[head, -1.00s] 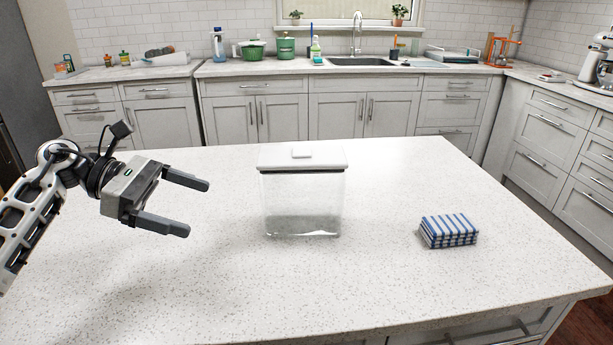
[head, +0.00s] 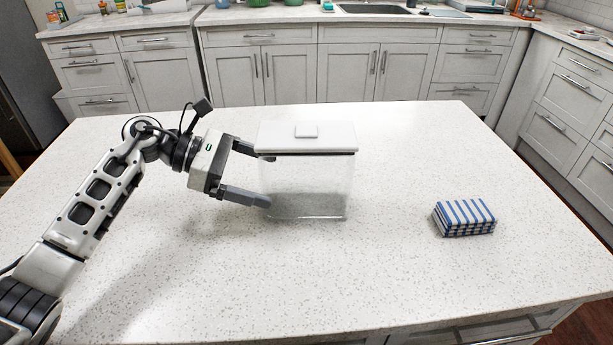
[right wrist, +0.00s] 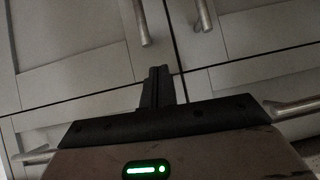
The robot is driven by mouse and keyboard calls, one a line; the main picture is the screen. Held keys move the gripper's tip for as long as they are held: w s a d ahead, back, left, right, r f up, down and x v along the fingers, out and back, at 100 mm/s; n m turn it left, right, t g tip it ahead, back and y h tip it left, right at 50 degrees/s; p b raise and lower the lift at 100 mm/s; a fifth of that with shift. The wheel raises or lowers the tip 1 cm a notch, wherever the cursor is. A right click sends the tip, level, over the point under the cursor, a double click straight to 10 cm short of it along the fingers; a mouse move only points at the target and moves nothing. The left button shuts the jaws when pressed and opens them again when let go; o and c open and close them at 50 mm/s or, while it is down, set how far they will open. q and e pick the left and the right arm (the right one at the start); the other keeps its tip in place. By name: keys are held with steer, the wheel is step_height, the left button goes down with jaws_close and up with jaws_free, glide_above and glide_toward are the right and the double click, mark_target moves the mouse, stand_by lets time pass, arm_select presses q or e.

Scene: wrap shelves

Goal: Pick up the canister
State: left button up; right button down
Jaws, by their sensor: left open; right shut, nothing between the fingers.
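The canister (head: 306,185) is a clear rectangular box with a white lid (head: 325,139). It stands upright on the speckled white island countertop in the head view. My left gripper (head: 270,180) is open at the canister's left side. Its near finger overlaps the canister's lower left edge in the picture, and the far fingertip is partly hidden behind the lid's left end. I cannot tell whether the fingers touch it. My right gripper (right wrist: 158,75) is shut and empty in the right wrist view, in front of grey cabinet fronts.
A folded blue-and-white striped cloth (head: 465,216) lies on the countertop (head: 390,270) to the right of the canister. The counter around and in front of them is clear. Grey cabinets (head: 262,75) and a sink (head: 375,9) stand beyond the island.

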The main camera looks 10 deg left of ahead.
mark_target(284, 186)
arm_select(q)
steer(key=shift+d+f, duration=0.2)
steer(key=shift+d, duration=0.1)
steer(key=p+x, duration=0.2)
steer(key=x, duration=0.1)
steer(key=shift+d+f, duration=0.15)
steer(key=shift+f, duration=0.25)
steer(key=shift+d+f, duration=0.3)
steer(key=shift+d, duration=0.1)
steer(key=shift+r, duration=0.1)
steer(key=c, duration=1.2)
